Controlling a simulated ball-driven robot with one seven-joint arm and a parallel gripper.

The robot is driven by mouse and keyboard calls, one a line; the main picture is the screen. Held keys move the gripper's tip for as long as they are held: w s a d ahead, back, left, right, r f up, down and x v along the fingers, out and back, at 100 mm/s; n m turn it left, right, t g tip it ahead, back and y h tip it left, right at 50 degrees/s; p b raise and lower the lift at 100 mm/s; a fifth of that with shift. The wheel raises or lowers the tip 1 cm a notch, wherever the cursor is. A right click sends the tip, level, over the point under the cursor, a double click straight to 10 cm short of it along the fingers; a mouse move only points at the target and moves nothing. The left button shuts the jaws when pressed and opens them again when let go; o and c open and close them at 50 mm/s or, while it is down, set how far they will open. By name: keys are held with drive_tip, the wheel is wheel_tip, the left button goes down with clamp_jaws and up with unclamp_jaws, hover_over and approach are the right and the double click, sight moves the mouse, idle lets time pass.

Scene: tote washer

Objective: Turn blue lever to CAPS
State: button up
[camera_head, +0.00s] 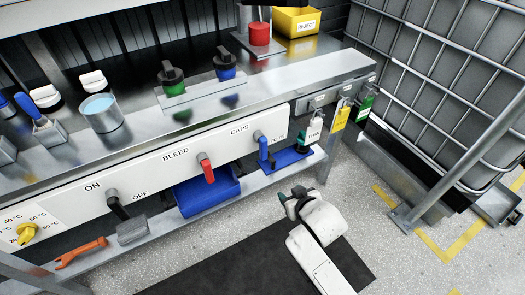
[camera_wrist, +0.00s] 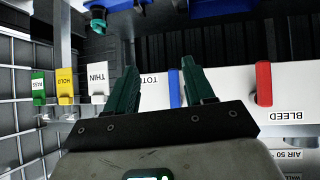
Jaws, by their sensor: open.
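The blue lever (camera_head: 263,150) hangs downward from its grey pivot on the white panel (camera_head: 150,167), between the CAPS label on its left and the TOTE label on its right. In the wrist view the panel is upside down, and the blue lever (camera_wrist: 174,88) shows between my green fingers, nearer the right one. My gripper (camera_wrist: 159,68) is open, with nothing held. The TOTE label is partly covered by the left finger, and the CAPS label is hidden there. In the head view my gripper (camera_head: 291,202) is below and right of the lever, apart from it.
A red lever (camera_head: 206,168) at BLEED and a black lever (camera_head: 117,205) at ON/OFF share the panel. A blue bin (camera_head: 207,191) sits below. THIN (camera_wrist: 98,82), yellow HOLD (camera_wrist: 65,85) and green PASS (camera_wrist: 38,84) tags hang beside the TOTE end. A wire cage (camera_head: 440,80) stands right.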

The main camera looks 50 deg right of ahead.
sight(265, 150)
drive_tip(key=w+d+t+b, duration=0.2)
drive_tip(key=w, duration=0.4)
drive_tip(key=w+d+r+t+b, duration=0.1)
drive_tip(key=w+d+t, duration=0.1)
drive_tip(key=w, duration=0.4)
drive_tip(key=w+d+r+n+t+b, duration=0.1)
drive_tip(key=w+d+t+b, duration=0.1)
drive_tip(key=w+t, duration=0.2)
drive_tip(key=shift+b+x, duration=0.3)
drive_tip(key=shift+x, duration=0.8)
clamp_jaws()
